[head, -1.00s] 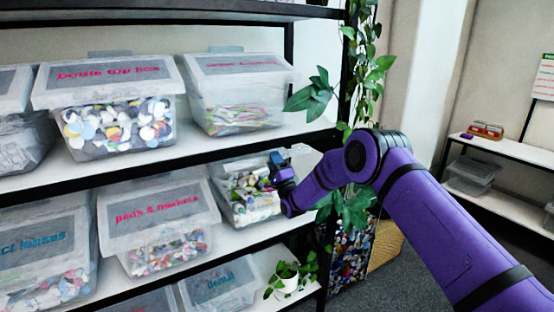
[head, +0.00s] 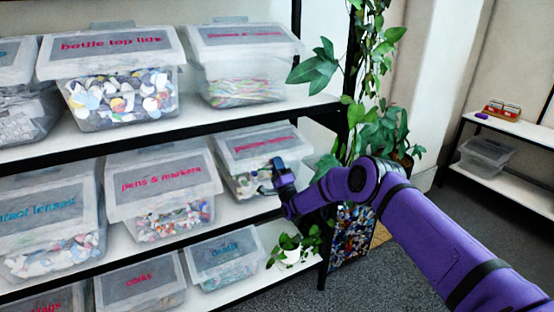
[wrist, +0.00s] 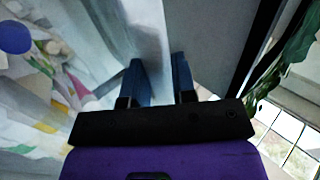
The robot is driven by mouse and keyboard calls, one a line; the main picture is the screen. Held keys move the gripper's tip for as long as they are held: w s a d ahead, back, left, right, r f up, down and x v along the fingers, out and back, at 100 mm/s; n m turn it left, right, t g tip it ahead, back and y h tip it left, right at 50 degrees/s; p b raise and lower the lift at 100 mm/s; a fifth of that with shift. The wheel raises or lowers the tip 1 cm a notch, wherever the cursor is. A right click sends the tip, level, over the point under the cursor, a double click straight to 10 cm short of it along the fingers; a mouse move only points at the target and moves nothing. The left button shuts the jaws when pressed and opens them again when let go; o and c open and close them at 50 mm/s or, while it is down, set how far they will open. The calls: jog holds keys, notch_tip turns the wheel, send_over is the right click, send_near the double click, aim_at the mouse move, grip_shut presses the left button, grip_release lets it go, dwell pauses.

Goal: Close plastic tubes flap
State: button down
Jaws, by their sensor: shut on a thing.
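The plastic tubes box (head: 243,183) is a clear bin on the right of the middle shelf, with pale and coloured pieces inside. Its flap (head: 255,141), grey with pink lettering, lies across the top of the bin. I cannot tell whether it is fully seated. My gripper (head: 279,168) is at the flap's front right edge. In the wrist view, the two blue fingers of my gripper (wrist: 159,78) are on either side of the pale flap edge (wrist: 150,30), shut on it. The contents show to the left, through the clear wall.
The pens & markers bin (head: 160,185) stands close on the left. The dental bin (head: 222,262) and a small potted plant (head: 291,254) are below. Hanging leaves (head: 352,140) and the black shelf post (head: 342,180) are just right of the box.

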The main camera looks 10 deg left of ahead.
jog(key=shift+w+f, duration=0.1)
jog(key=shift+f, duration=0.4)
jog(key=c, duration=0.9)
grip_release()
jog(key=shift+c, duration=0.2)
jog(key=v, duration=1)
jog(key=shift+s+f, duration=0.2)
jog(key=shift+s, duration=0.05)
jog(key=shift+d, duration=0.1)
